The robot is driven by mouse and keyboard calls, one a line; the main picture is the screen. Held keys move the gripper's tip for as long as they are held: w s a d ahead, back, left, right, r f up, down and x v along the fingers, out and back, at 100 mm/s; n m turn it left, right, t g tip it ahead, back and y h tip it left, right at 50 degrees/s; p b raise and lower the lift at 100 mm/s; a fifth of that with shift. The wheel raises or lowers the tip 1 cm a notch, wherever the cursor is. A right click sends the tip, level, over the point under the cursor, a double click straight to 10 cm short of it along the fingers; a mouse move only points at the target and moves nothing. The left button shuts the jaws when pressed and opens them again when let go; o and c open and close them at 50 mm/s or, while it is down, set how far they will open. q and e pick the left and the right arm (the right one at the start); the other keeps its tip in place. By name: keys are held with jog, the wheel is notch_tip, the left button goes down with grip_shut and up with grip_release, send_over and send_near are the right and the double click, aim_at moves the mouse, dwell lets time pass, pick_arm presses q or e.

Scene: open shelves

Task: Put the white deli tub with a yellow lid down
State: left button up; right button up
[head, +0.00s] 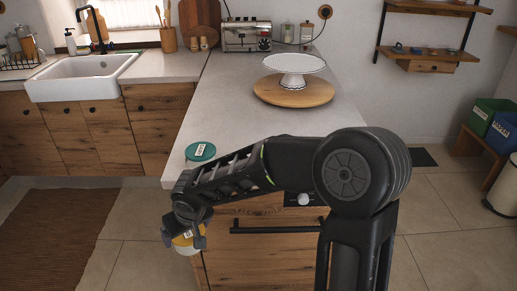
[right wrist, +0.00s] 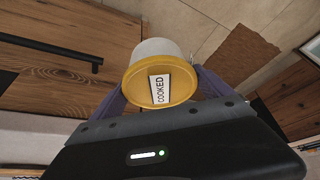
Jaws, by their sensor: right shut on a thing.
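The white deli tub with a yellow lid (head: 182,246) is held in my right gripper (head: 186,234), low in front of the counter's near left corner and below its top. In the right wrist view the tub (right wrist: 155,48) sits between the two fingers, with its yellow lid (right wrist: 180,90) facing the camera and a white label reading COOKED. My right gripper (right wrist: 160,92) is shut on the tub. The tub is clear of any surface that I can see. In the head view the gripper and wrist hide part of it. My left gripper is not in view.
A green-lidded round container (head: 200,151) stands near the counter's (head: 232,105) near left corner. A white cake stand (head: 294,66) stands on a round wooden board (head: 293,92) farther back. The counter between them is mostly clear. A wooden drawer front (head: 265,262) lies below.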

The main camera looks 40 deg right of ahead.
jog(key=shift+s+d, duration=0.1)
jog(key=shift+s, duration=0.2)
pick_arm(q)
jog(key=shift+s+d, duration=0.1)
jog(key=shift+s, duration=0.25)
pick_arm(e)
jog(key=shift+w, duration=0.1)
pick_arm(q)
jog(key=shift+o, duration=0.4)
